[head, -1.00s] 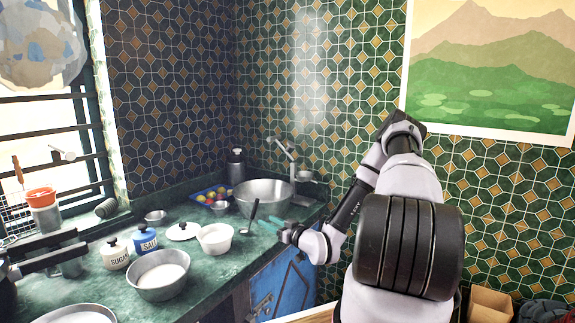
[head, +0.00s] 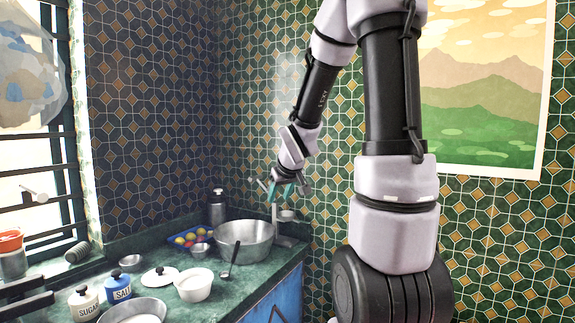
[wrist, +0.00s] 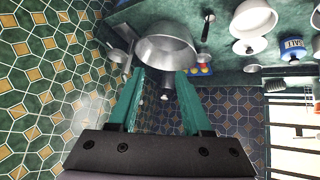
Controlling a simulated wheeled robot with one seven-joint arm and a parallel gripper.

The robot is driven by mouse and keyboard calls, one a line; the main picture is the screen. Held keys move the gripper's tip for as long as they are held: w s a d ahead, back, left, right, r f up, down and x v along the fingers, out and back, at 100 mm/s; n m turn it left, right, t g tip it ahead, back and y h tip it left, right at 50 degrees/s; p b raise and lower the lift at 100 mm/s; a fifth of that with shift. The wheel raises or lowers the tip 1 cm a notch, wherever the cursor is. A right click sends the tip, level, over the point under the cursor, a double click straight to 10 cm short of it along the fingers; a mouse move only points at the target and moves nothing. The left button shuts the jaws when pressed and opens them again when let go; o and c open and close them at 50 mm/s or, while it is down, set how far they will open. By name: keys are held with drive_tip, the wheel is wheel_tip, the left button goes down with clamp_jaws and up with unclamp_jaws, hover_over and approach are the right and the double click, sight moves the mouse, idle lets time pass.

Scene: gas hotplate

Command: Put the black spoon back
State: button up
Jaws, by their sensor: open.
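The black spoon (head: 231,264) is on the green counter beside the white bowl (head: 194,285), with its handle pointing up toward the metal basin (head: 243,240). It also shows in the wrist view (wrist: 207,24) near the top edge. My gripper (head: 286,189) is above the counter's far end, near the faucet and higher than the basin. In the wrist view its teal fingers (wrist: 160,74) are apart with nothing between them, and the basin shows beyond them. The spoon lies clear of the fingers.
A faucet (head: 273,205) stands behind the basin. The tiled wall is close behind my gripper. Air above the counter is clear.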

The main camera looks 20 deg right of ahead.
drive_tip(key=s+a+r+m+y, duration=0.1)
drive_tip(key=s+a+r, duration=0.1)
drive_tip(key=s+r, duration=0.2)
drive_tip(key=s+a+r+m+g+y, duration=0.1)
drive_tip(key=s+r, duration=0.3)
drive_tip(key=s, duration=0.7)
drive_tip(key=s+a+r+m, duration=0.3)
drive_tip(key=s+a+r, duration=0.1)
drive_tip(key=s, duration=0.3)
drive_tip(key=shift+s+r+y, duration=0.2)
drive_tip(key=shift+r+y, duration=0.2)
drive_tip(key=shift+r, duration=0.05)
drive_tip(key=shift+a, duration=0.1)
